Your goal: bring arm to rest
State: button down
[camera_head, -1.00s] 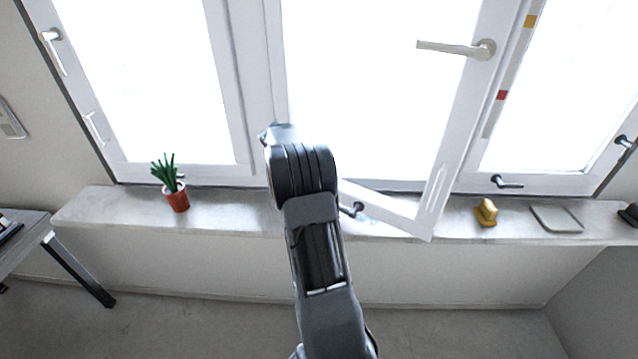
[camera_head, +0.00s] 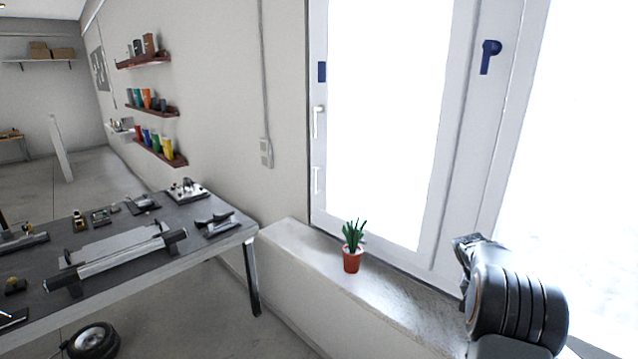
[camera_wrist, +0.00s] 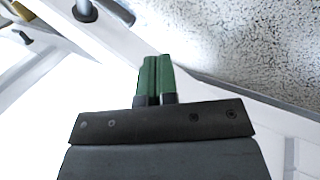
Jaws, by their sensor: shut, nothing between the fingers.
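My gripper (camera_wrist: 154,80) shows in the wrist view as two green fingers side by side, shut with nothing between them. In the head view my dark grey arm stands at the lower right in front of the window (camera_head: 390,120) and sill (camera_head: 290,240). The gripper fingers cannot be made out there. In the wrist view, white window frame (camera_wrist: 75,35) lies beyond the fingers, with a dark handle part (camera_wrist: 85,10) at the upper left.
A potted plant (camera_head: 352,260) stands on the sill, left of my arm. A workbench (camera_head: 225,238) with tools is at the left. Shelves with coloured cups (camera_head: 150,103) hang on the wall. Open floor shows farther back left.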

jog(key=s+a+r+n+t+y, duration=0.1)
jog(key=s+a, duration=0.4)
jog(key=a, duration=0.5)
jog(key=s+a+r+n+t+y, duration=0.1)
jog(key=s+a+r+n+t, duration=0.3)
jog(key=a, duration=0.7)
jog(key=s+a+r+n+t+y, duration=0.2)
jog(key=s+a, duration=0.4)
jog(key=a, duration=0.4)
notch_tip(320, 180, up, 2)
jog(key=shift+s+a+r+n+t, duration=0.2)
jog(key=shift+n+t, duration=0.5)
jog(key=shift+t, duration=0.3)
jog(key=shift+d, duration=0.1)
